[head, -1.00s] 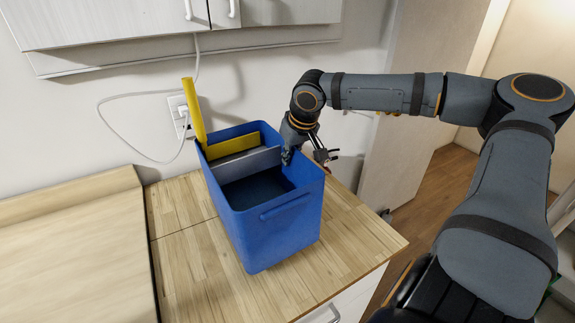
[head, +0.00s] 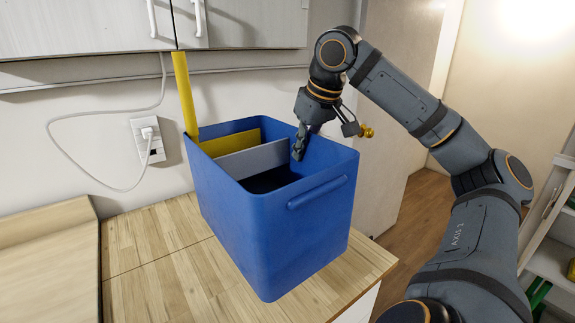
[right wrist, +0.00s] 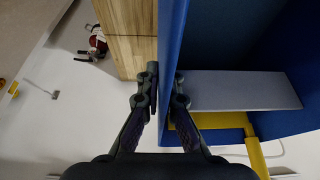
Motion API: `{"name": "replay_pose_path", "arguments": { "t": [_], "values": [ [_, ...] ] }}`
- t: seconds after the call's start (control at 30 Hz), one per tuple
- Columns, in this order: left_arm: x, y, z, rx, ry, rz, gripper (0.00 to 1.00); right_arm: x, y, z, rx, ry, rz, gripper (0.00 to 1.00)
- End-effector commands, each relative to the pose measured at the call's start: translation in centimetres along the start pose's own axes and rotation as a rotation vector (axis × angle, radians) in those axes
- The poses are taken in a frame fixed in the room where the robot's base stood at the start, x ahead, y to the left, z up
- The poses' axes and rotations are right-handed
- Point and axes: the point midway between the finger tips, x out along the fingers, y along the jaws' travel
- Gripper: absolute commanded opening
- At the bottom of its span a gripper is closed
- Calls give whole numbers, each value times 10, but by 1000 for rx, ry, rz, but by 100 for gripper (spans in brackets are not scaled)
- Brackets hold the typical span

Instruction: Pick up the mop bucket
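The mop bucket (head: 270,225) is a deep blue open-topped box with a grey divider, a yellow panel and an upright yellow post at its back left. It stands upright and appears raised a little above the wooden counter. My right gripper (head: 300,145) points down at its right rim. In the right wrist view, the gripper (right wrist: 165,90) has one finger outside and one inside the bucket's wall (right wrist: 168,40), and is shut on it. The outer finger is hidden behind the wall in the head view. My left gripper is not in view.
The wooden counter (head: 150,245) lies below the bucket, with a raised board (head: 45,255) at left. A wall outlet (head: 148,140) with a white cable is behind. White cabinets (head: 80,30) hang above. A door with a brass knob (head: 367,132) is at right.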

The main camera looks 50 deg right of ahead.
Motion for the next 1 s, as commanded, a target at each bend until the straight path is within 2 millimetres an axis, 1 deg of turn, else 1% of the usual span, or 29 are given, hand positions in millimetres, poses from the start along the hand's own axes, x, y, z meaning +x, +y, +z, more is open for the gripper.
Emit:
{"name": "replay_pose_path", "arguments": {
  "t": [0.03,0.17,0.3,0.5,0.9,1.0],
  "values": [
    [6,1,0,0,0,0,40,-3,3,3,4,6,0,0],
    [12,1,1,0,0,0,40,-11,10,10,5,6,-1,0],
    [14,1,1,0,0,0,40,-19,15,14,4,4,0,0],
    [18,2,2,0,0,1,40,-25,20,19,4,4,0,0],
    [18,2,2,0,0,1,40,-29,22,22,3,4,-1,0],
    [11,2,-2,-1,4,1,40,-29,21,15,-5,2,-4,0]
  ]
}}
